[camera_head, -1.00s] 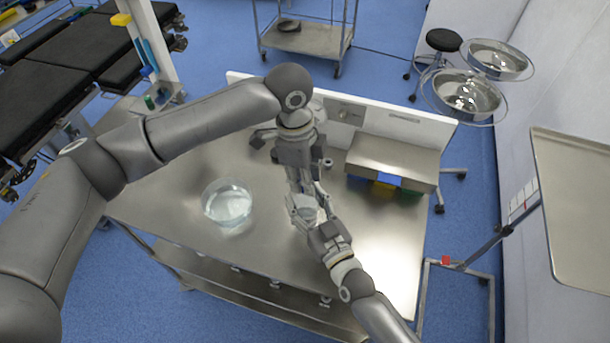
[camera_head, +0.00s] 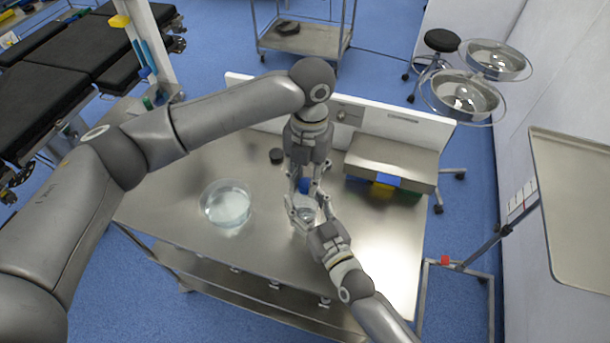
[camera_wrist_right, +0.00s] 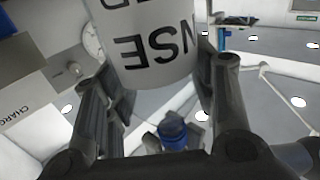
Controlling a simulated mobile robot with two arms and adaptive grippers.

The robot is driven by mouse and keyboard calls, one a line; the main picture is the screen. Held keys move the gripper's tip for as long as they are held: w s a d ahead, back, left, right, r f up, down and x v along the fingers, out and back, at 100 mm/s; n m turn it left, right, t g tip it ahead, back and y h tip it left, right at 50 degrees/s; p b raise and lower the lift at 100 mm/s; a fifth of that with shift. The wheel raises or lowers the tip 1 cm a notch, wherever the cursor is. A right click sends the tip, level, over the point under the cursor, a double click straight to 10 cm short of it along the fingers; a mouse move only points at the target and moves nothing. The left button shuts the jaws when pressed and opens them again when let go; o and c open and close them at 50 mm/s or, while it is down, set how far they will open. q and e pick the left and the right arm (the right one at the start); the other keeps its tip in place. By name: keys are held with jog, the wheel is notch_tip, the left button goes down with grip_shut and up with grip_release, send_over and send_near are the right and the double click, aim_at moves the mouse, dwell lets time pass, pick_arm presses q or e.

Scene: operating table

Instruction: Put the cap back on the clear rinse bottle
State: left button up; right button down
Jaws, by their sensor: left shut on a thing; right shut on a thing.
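The clear rinse bottle (camera_head: 306,210) is upright over the metal table, between the fingers of my right gripper (camera_head: 309,206), which is shut on it. Its white label with dark letters (camera_wrist_right: 157,48) appears upside down in the right wrist view. My left gripper (camera_head: 304,184) comes down from above and is shut on the blue cap (camera_head: 303,186). The cap is above the bottle and looks apart from it. It also shows in the right wrist view (camera_wrist_right: 173,133). Fingers hide part of the bottle, and its mouth is not clear.
A clear round bowl (camera_head: 227,204) stands on the table (camera_head: 250,250) to the left. A small dark round object (camera_head: 277,156) lies behind it. A metal box (camera_head: 390,162) with colored bins stands at the back right. The front of the table is clear.

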pick_arm(q)
jog(key=m, duration=0.5)
jog(key=shift+y, duration=0.3)
jog(key=m, duration=0.4)
jog(key=shift+t, duration=0.4)
jog(key=o, duration=0.7)
jog(key=shift+d, duration=0.1)
jog(key=shift+c, duration=0.2)
jog(key=shift+r, duration=0.1)
jog(key=shift+s+r, duration=0.1)
jog(key=shift+r, duration=2.05)
jog(key=shift+c, duration=0.4)
